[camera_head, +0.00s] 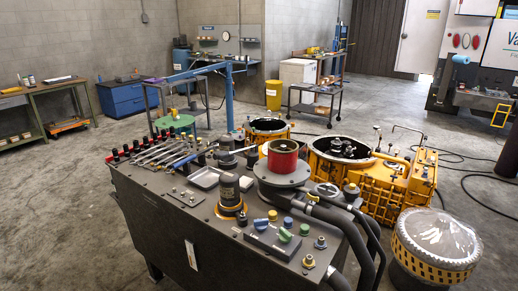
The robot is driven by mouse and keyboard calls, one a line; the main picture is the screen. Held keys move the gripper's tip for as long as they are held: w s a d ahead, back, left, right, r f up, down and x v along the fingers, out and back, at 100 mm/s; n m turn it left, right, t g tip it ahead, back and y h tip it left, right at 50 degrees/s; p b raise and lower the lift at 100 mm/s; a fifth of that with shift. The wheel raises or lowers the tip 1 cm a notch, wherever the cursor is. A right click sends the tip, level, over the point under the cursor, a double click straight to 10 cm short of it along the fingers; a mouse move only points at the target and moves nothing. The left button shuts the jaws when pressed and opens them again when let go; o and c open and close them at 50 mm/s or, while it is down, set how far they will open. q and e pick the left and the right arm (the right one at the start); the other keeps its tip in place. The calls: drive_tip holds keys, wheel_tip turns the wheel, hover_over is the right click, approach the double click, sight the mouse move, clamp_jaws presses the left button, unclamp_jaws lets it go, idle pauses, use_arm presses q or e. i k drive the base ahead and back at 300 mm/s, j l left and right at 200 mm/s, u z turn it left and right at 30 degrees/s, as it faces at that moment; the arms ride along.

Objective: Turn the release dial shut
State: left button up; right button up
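No thing in view is clearly labelled as the release dial. The dark grey machine bench (185,228) fills the middle foreground. A round gauge-like disc (326,189) lies toward the bench's right side. I cannot tell which of these is the dial, or how it is turned. Neither of my grippers shows in the view.
A red-topped cylinder on a flange (283,158) and a dark cylinder (230,190) stand on the bench. Black hoses (350,235) hang off its right side. Yellow housings (385,190) and a round drum (436,240) stand at the right. The left floor is clear.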

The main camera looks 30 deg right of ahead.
sight(284, 237)
drive_tip(key=z, duration=1.25)
